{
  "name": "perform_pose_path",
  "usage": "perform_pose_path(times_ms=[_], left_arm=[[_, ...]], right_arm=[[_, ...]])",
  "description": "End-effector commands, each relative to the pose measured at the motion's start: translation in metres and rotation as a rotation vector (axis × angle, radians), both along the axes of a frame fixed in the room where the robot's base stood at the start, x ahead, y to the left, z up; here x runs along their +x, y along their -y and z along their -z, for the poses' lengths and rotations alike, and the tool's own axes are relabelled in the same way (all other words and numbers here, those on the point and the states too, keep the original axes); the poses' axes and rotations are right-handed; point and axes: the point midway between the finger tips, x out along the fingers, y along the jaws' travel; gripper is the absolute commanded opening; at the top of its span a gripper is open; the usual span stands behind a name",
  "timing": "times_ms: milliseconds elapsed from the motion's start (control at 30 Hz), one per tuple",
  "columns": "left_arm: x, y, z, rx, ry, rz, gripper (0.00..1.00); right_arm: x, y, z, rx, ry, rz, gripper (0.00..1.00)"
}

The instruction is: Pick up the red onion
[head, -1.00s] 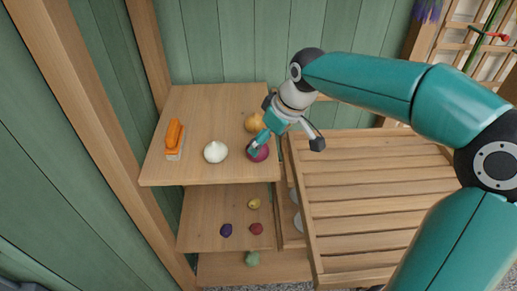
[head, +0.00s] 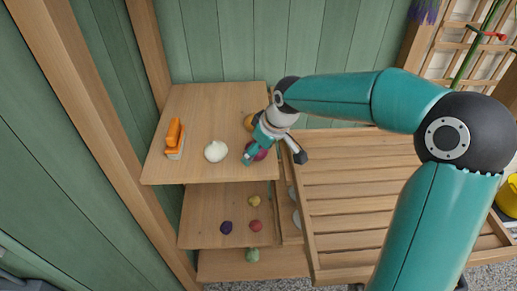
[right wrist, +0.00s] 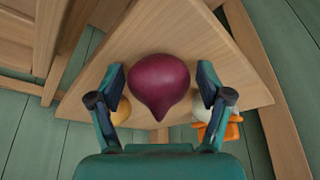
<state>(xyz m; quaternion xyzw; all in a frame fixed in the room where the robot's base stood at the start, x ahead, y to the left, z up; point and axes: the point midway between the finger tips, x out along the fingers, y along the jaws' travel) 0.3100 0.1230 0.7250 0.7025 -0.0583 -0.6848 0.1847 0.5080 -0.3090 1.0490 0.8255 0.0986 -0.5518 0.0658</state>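The red onion (head: 262,154) sits near the right edge of the top shelf (head: 200,107), partly hidden by my right gripper in the head view. In the right wrist view the onion (right wrist: 160,84) is dark purple-red, with its pointed end toward the gripper. My right gripper (head: 273,158) is above the shelf's right edge. In the right wrist view its spread fingers (right wrist: 161,76) stand on either side of the onion, with a gap showing on both sides. My left gripper is in neither view.
A yellow onion (head: 249,121) is just behind the red one, and a white onion (head: 216,152) is to its left. An orange-and-white brush (head: 175,139) lies farther left. A slatted wooden bench (head: 365,190) stands right of the shelves. Lower shelves hold small coloured items.

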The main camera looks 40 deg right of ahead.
Motion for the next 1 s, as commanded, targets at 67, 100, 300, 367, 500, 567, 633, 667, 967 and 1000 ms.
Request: perform_pose_path(times_ms=[67,100,300,367,500,567,633,667,967,1000], left_arm=[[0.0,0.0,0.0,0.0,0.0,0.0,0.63],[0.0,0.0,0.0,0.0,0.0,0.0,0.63],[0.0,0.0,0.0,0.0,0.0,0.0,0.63],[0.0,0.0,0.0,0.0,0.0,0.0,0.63],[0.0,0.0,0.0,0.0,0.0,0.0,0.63],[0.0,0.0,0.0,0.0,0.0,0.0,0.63],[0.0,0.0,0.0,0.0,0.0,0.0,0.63],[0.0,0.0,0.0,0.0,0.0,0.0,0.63],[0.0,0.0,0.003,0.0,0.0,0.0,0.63],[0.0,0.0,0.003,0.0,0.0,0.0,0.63]], right_arm=[[0.0,0.0,0.0,0.0,0.0,0.0,0.58],[0.0,0.0,0.0,0.0,0.0,0.0,0.51],[0.0,0.0,-0.001,0.0,0.001,0.001,0.23],[0.0,0.001,-0.001,0.0,0.001,0.001,0.23],[0.0,0.001,-0.001,0.0,0.001,0.001,0.23],[0.0,0.001,-0.002,0.0,0.001,0.002,0.23],[0.0,0.001,-0.004,-0.001,0.002,0.002,0.23],[0.0,0.001,-0.006,-0.001,0.002,0.002,0.23],[0.001,0.001,-0.044,-0.002,0.007,0.002,0.23],[0.001,0.001,-0.054,-0.001,0.009,0.002,0.23]])
